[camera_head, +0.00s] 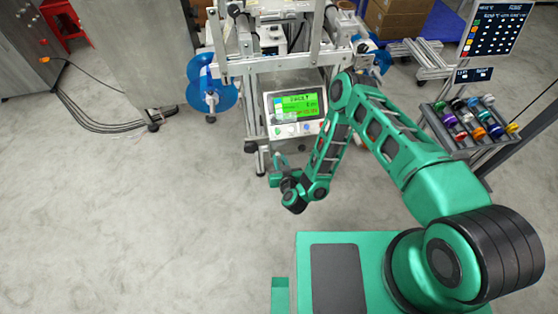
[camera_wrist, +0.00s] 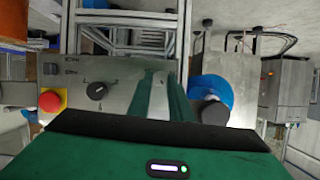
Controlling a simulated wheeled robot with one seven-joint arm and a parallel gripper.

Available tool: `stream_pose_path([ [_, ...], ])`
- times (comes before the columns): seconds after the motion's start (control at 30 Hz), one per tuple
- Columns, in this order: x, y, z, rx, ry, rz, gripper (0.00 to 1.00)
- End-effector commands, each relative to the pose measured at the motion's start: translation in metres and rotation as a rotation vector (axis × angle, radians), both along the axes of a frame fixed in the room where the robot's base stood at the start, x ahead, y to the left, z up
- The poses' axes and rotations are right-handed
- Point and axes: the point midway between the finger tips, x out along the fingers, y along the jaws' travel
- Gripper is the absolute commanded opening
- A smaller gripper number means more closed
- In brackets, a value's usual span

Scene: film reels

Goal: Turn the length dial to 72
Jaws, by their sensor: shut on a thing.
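The control panel (camera_head: 297,108) has a lit green screen (camera_head: 299,104) on the front of the reel machine. Its small text is too blurred to read surely. My gripper (camera_head: 276,172) is low at the front of the machine, below the panel. In the wrist view my gripper's green finger (camera_wrist: 176,103) reaches a grey metal plate (camera_wrist: 125,75). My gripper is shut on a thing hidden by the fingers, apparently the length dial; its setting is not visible. A black knob (camera_wrist: 97,91) with a pale pointer line sits apart, left of the finger.
A red push button (camera_wrist: 52,101) on a yellow base is left of the black knob. A blue reel (camera_head: 212,85) hangs on the machine's left. A rack of coloured pieces (camera_head: 470,118) stands right of my arm. The grey floor (camera_head: 130,210) at left is mostly clear.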

Motion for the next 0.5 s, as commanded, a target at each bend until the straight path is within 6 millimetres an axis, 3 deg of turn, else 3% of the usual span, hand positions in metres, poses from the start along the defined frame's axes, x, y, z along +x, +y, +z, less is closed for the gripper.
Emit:
stream_pose_path([
  [0.5,-0.0003,-0.0031,-0.0014,0.426,0.083,0.009,0.00],
])
